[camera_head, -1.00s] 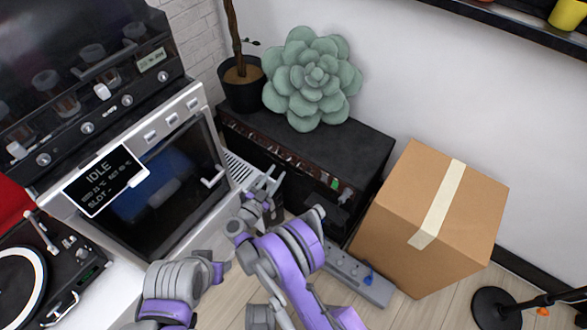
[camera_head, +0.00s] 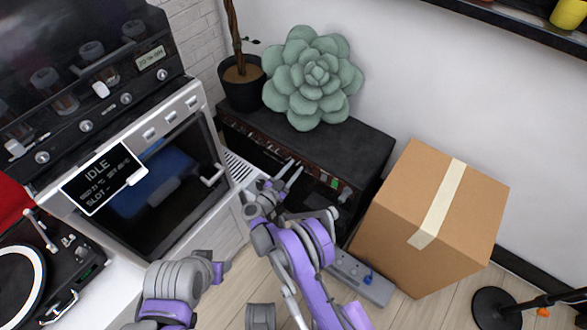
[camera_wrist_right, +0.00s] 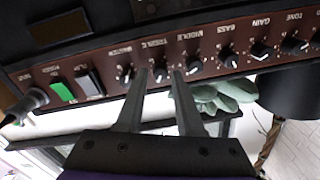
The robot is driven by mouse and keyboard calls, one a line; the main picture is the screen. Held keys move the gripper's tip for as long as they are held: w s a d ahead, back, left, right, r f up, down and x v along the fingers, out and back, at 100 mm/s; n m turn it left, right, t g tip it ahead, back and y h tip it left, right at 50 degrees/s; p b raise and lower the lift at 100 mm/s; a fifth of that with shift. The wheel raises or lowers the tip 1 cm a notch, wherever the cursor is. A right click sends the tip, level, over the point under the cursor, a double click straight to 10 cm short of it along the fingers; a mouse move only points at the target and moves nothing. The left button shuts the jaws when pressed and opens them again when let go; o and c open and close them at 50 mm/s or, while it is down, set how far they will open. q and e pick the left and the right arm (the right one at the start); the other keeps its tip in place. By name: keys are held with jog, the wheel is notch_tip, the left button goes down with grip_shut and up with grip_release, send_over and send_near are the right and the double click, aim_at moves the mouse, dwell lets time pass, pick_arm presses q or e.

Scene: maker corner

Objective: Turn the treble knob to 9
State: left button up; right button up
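The amplifier (camera_head: 318,150) is a black box on the floor by the wall. Its brown control panel (camera_wrist_right: 215,40) fills the right wrist view upside down, with a row of small black knobs. The treble knob (camera_wrist_right: 159,75) sits between the master knob (camera_wrist_right: 127,73) and the middle knob (camera_wrist_right: 195,68). My right gripper (camera_wrist_right: 161,72) is open, its two fingertips one on each side of the treble knob; I cannot tell whether they touch it. In the head view my right gripper (camera_head: 292,168) reaches the amplifier's front. The knob's setting is too small to read.
A green switch (camera_wrist_right: 62,90) and a plugged jack (camera_wrist_right: 25,103) are on the panel. A succulent (camera_head: 312,78) rests on the amplifier. A cardboard box (camera_head: 430,220) stands close on the right, a pedalboard (camera_head: 358,277) lies in front, and an oven (camera_head: 150,190) stands left.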

jog(key=shift+w+d, duration=0.1)
jog(key=shift+w, duration=0.05)
grip_shut()
dwell(0.4)
